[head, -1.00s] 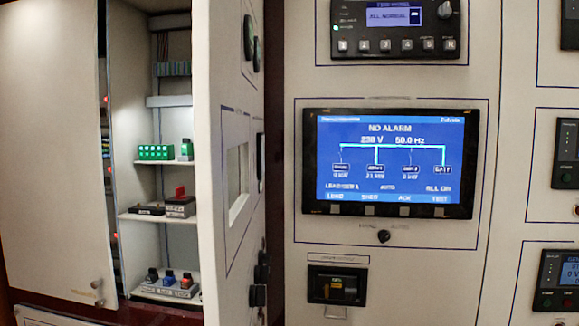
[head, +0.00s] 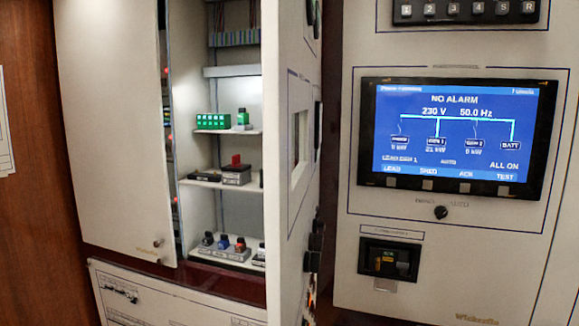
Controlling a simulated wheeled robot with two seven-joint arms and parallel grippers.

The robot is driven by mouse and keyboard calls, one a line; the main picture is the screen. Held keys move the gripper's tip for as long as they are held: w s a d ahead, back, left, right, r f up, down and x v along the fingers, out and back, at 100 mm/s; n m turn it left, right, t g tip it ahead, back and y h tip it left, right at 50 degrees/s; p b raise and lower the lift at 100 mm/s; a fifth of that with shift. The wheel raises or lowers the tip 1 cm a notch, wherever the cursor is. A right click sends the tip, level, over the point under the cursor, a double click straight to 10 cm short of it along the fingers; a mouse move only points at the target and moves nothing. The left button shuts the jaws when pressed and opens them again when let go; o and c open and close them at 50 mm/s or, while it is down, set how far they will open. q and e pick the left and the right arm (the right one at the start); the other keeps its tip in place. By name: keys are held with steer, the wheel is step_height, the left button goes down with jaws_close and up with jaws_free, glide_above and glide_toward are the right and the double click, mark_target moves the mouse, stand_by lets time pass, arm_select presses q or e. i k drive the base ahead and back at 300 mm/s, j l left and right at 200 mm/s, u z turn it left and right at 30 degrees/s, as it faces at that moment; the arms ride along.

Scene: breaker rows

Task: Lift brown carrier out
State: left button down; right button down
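No carrier that is clearly brown can be made out in the open cabinet. On its lowest shelf, a pale rack (head: 222,254) holds small dark-bodied pieces: a black one (head: 207,239), a blue one (head: 223,242) and a red-orange one (head: 240,244). Another dark piece (head: 260,256) is partly cut off by the open door. On the middle shelf are a flat black piece (head: 204,176) and a grey box (head: 236,175) with a red part (head: 236,160) on top. Neither of my grippers is in view.
The open door (head: 290,200) stands out at the cabinet's right and hides part of the shelves. The upper shelf holds a green block row (head: 213,121) and a green-topped piece (head: 242,118). A screen (head: 458,135) reads NO ALARM.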

mark_target(240, 247)
steer(key=i+j, duration=0.15)
steer(key=j, duration=0.25)
steer(key=i+j, duration=0.15)
steer(key=j, duration=0.2)
steer(key=i+j, duration=0.2)
steer(key=j, duration=0.2)
steer(key=i+j, duration=0.15)
steer(key=j, duration=0.2)
steer(key=i+j, duration=0.15)
steer(key=j, duration=0.25)
steer(key=i+j, duration=0.15)
steer(key=j, duration=0.2)
steer(key=u, duration=2.45)
